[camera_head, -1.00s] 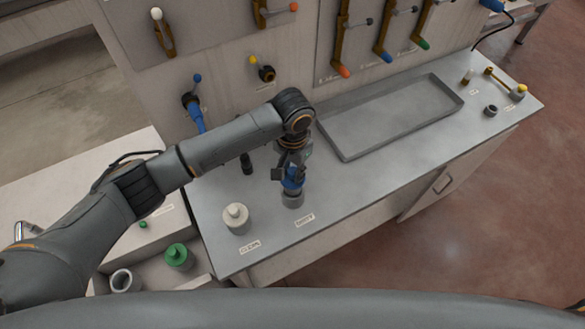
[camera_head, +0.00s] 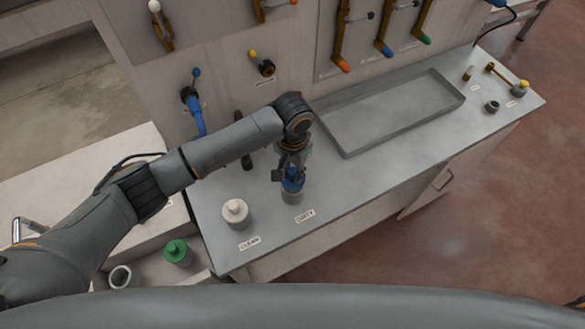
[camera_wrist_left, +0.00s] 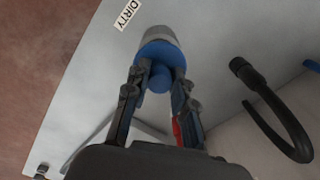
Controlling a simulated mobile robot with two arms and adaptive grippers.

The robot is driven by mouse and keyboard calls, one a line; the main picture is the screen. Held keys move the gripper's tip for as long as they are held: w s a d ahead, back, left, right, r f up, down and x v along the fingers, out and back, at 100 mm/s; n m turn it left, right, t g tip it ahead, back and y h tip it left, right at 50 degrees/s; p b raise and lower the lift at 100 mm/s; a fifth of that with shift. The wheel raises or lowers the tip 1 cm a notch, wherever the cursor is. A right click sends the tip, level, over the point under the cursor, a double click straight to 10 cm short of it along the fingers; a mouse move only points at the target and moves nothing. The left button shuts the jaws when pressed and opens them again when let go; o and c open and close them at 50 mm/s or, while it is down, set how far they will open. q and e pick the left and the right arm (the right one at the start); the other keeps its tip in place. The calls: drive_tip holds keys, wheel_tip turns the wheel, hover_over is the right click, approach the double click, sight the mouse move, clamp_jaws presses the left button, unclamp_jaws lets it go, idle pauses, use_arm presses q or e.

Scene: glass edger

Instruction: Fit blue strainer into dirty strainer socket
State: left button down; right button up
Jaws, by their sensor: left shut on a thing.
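The blue strainer (camera_head: 292,184) is in my left gripper (camera_head: 290,176), directly over the dirty strainer socket (camera_head: 291,197), a grey cup by the "DIRTY" label (camera_head: 305,216). In the left wrist view, the strainer (camera_wrist_left: 160,54) shows a round blue flange and knob between the two fingers of the left gripper (camera_wrist_left: 160,80). The grey socket rim (camera_wrist_left: 157,34) shows right beyond the flange. The strainer looks upright and in line with the socket. I cannot tell how deep it sits. My right gripper is not in view.
A white strainer (camera_head: 235,212) stands by the "CLEAN" label to the left. A black hooked spout (camera_head: 243,140) rises behind. A grey shallow tray (camera_head: 385,112) lies to the right. A green-topped strainer (camera_head: 177,252) and a grey cup (camera_head: 120,277) are at the lower left.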

use_arm(q)
drive_tip(key=shift+f+b, duration=0.65)
drive_tip(key=shift+f, duration=1.1)
drive_tip(key=c, duration=1)
unclamp_jaws()
drive_tip(key=shift+c, duration=0.2)
wheel_tip(320, 180, up, 12)
drive_tip(key=shift+r, duration=0.1)
